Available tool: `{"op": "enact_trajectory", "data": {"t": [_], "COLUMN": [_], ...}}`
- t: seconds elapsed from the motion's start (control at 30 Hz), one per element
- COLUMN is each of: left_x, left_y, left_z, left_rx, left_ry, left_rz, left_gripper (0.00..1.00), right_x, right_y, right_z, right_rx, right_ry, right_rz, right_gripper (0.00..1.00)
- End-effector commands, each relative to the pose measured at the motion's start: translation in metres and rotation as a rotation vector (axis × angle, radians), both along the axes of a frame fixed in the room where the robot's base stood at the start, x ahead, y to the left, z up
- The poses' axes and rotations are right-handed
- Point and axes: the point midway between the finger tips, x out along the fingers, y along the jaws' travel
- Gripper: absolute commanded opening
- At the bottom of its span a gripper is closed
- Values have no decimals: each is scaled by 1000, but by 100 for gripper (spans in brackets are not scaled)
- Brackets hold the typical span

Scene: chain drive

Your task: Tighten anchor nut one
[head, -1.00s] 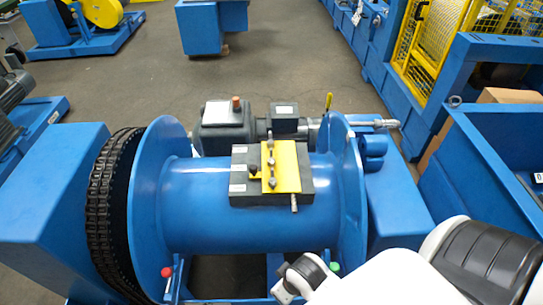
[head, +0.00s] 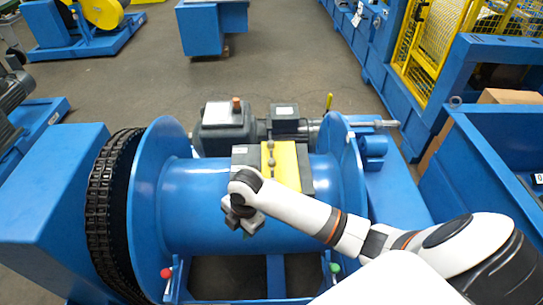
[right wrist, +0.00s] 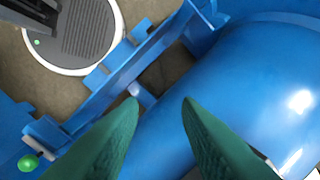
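A black anchor block (head: 244,156) with a yellow plate (head: 287,165) sits on top of the blue drum (head: 190,205). Small dark nuts (head: 271,161) stand in a line along the plate; which one is number one I cannot tell. My right gripper (head: 240,222) is over the front of the drum, just below the block in the head view, and my wrist hides the block's near left part. In the right wrist view its two green fingers (right wrist: 162,100) are apart with nothing between them, above the drum's side and frame. My left gripper is not in view.
Drum flanges (head: 152,215) rise on both sides, with a chain (head: 103,215) at the left. A gearbox and motor (head: 225,128) stand behind. A red knob (head: 166,272) and a green knob (head: 335,267) sit on the front frame.

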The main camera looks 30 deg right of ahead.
Motion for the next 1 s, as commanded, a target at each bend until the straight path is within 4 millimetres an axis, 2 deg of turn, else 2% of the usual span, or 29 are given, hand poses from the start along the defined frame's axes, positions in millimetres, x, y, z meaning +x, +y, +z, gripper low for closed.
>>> {"op": "enact_trajectory", "data": {"t": [0.03, 0.13, 0.2, 0.3, 0.4, 0.53, 0.63, 0.73, 1.0], "left_x": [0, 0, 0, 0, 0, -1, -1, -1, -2], "left_y": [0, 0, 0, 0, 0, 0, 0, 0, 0], "left_z": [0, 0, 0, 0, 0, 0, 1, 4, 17], "left_rx": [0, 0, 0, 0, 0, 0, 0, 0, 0], "left_ry": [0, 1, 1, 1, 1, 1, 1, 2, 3], "left_rz": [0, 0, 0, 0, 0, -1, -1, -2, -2], "left_gripper": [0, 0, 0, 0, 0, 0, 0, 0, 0], "right_x": [29, 72, 98, 126, 144, 154, 156, 156, 156], "right_y": [-21, -62, -94, -137, -171, -197, -203, -204, -203], "right_z": [11, 32, 53, 87, 117, 140, 144, 135, 84], "right_rx": [-47, -110, -137, -154, -156, -150, -145, -144, -143], "right_ry": [-3, 22, 38, 48, 46, 38, 35, 37, 39], "right_rz": [112, 334, 458, 589, 676, 738, 759, 763, 762], "right_gripper": [31, 31, 31, 31, 31, 31, 31, 31, 31]}}
